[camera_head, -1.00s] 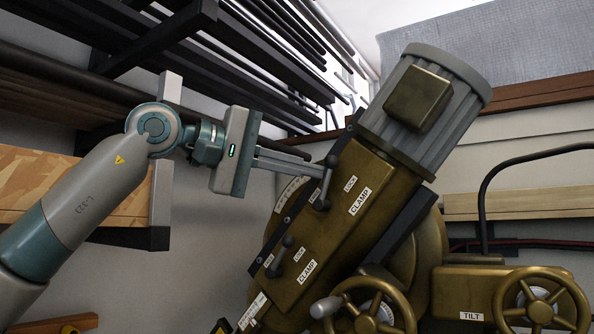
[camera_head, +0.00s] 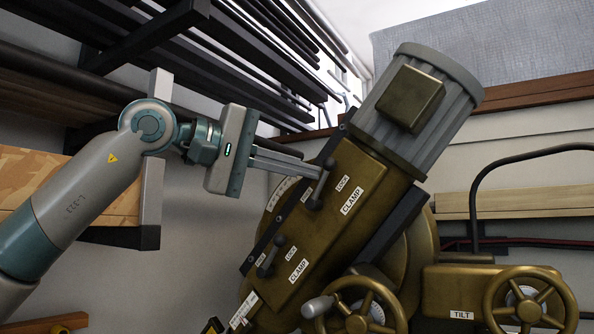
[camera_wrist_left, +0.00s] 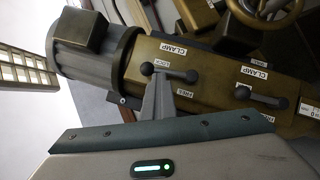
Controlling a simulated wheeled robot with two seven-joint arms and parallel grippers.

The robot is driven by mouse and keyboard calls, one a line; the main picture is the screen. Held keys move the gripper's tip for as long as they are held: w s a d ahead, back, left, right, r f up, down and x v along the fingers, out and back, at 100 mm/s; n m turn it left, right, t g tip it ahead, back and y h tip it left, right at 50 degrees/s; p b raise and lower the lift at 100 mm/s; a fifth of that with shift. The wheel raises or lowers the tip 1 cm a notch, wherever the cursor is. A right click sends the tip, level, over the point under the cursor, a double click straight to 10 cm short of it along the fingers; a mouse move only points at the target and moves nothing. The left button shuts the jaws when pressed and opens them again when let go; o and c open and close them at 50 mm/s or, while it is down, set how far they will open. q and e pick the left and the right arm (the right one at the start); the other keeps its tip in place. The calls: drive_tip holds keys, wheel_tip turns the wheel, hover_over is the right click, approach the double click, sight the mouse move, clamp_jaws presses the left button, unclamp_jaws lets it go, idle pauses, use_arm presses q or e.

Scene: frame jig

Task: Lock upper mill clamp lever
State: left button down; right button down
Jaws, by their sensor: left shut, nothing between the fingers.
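The upper clamp lever (camera_head: 321,186) is a dark lever with a round knob, on the upper part of the bronze mill head (camera_head: 330,235). It points upward, between its FREE and LOCK labels; it also shows in the left wrist view (camera_wrist_left: 166,71). My left gripper (camera_head: 318,172) is shut, its fingertips at the lever's shaft just below the knob, on the FREE side. The fingers also reach the lever in the left wrist view (camera_wrist_left: 159,82). They do not hold it; whether they touch it is hard to tell. My right gripper is not in view.
A lower clamp lever (camera_head: 268,260) sits further down the head. The ribbed grey motor (camera_head: 440,110) is above right. Handwheels (camera_head: 530,305) stand at the lower right. A rack of dark bars (camera_head: 250,50) hangs above my left arm.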

use_arm(q)
drive_tip(key=shift+s+r, duration=0.2)
drive_tip(key=shift+r, duration=0.1)
drive_tip(key=f+b+v, duration=0.1)
drive_tip(key=b+v, duration=0.2)
drive_tip(key=v, duration=0.4)
drive_tip(key=shift+a+r, duration=0.2)
drive_tip(key=shift+r, duration=0.05)
drive_tip(key=shift+w, duration=0.1)
drive_tip(key=shift+f, duration=0.15)
